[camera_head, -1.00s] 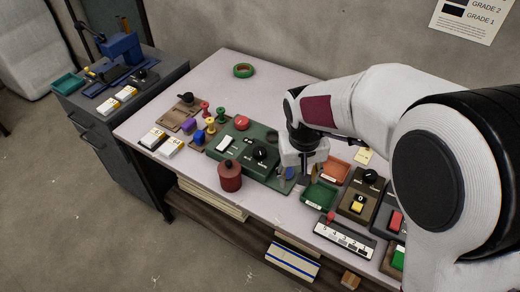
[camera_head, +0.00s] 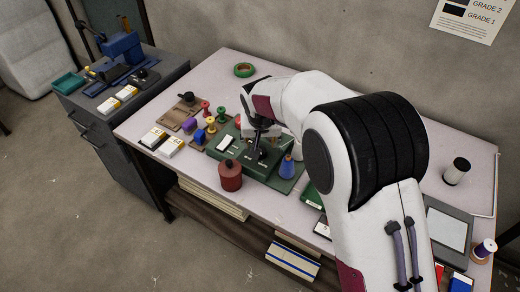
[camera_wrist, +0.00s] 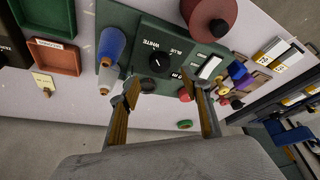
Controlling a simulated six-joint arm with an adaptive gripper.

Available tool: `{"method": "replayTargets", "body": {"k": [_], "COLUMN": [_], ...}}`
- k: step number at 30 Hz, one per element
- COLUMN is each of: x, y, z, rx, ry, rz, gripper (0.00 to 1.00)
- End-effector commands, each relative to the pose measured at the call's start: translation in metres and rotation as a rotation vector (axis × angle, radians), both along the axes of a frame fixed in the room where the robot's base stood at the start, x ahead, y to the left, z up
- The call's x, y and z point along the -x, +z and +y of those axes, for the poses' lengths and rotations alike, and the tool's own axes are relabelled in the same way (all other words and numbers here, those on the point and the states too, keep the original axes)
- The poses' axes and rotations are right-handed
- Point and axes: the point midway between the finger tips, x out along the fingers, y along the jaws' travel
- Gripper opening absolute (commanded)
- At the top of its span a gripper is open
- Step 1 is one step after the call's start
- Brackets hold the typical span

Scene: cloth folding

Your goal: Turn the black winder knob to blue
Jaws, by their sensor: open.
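The black winder knob (camera_wrist: 158,64) sits on a green panel (camera_wrist: 121,20) in the wrist view, with a white pointer mark on it. The words WHITE and BLUE are printed beside it, upside down in this view. I cannot tell exactly which word the pointer meets. My gripper (camera_wrist: 165,88) is open and empty, its two fingers just short of the knob and on either side of it. In the head view my gripper (camera_head: 256,155) is over the green panel and mostly hides the knob.
A blue cone spool (camera_head: 287,167) stands on the panel's right end. A dark red canister (camera_head: 231,177) stands at the panel's front edge. Small colored spools (camera_head: 211,125) and a white switch (camera_head: 226,143) are to the left. A green tape ring (camera_head: 244,70) lies farther back.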

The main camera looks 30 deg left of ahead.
Motion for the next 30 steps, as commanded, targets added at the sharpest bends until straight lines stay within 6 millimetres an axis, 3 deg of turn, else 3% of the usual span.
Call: {"method": "replayTargets", "body": {"k": [14, 30], "x": [-0.001, -0.016], "y": [-0.004, -0.05], "z": [0.0, 0.01], "rx": [0.001, 0.002], "ry": [0.0, 0.0], "rz": [0.002, 0.002], "gripper": [0.47, 0.47]}}
